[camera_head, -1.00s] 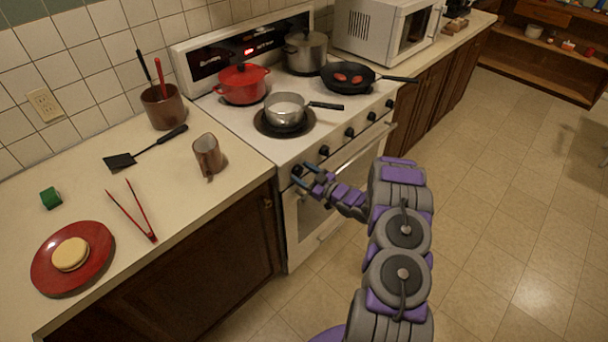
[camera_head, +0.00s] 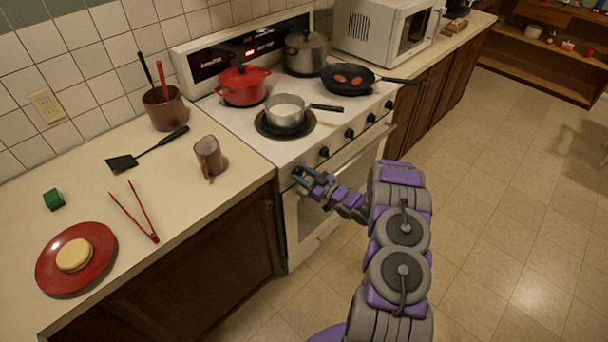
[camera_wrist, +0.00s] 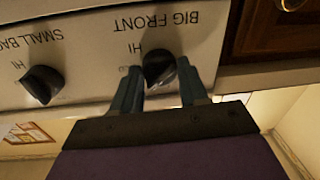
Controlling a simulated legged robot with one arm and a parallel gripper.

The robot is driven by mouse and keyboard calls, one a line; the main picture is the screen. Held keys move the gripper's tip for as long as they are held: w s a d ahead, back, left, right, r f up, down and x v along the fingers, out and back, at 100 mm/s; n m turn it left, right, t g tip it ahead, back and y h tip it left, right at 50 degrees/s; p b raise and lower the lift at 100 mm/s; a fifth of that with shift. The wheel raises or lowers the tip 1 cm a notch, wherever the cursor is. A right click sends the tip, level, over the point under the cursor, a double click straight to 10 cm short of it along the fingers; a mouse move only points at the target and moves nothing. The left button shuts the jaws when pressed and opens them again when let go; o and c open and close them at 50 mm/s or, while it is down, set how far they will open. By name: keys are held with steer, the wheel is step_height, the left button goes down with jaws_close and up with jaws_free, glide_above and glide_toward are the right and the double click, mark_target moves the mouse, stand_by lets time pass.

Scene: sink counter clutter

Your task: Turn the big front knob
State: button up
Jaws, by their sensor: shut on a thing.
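The big front knob (camera_wrist: 158,68) is black and sits on the white stove panel under the upside-down label "BIG FRONT" in the wrist view. My gripper (camera_wrist: 159,84) has one finger on each side of this knob and is shut on it. In the head view my gripper (camera_head: 302,176) is at the left end of the stove's front knob row, and its fingers hide most of the knob there. The wrist view looks at the panel upside down.
The small back knob (camera_wrist: 43,84) is beside it. A pot of white contents (camera_head: 286,112) stands on the front burner above, its handle pointing right. The oven door handle (camera_head: 350,155) runs below the knobs.

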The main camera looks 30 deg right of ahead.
steer(key=shift+d, duration=0.1)
steer(key=o, duration=1)
steer(key=shift+o, duration=0.2)
steer(key=p+v, duration=0.3)
steer(key=v, duration=1.4)
steer(key=shift+s+f, duration=0.1)
steer(key=shift+s, duration=0.05)
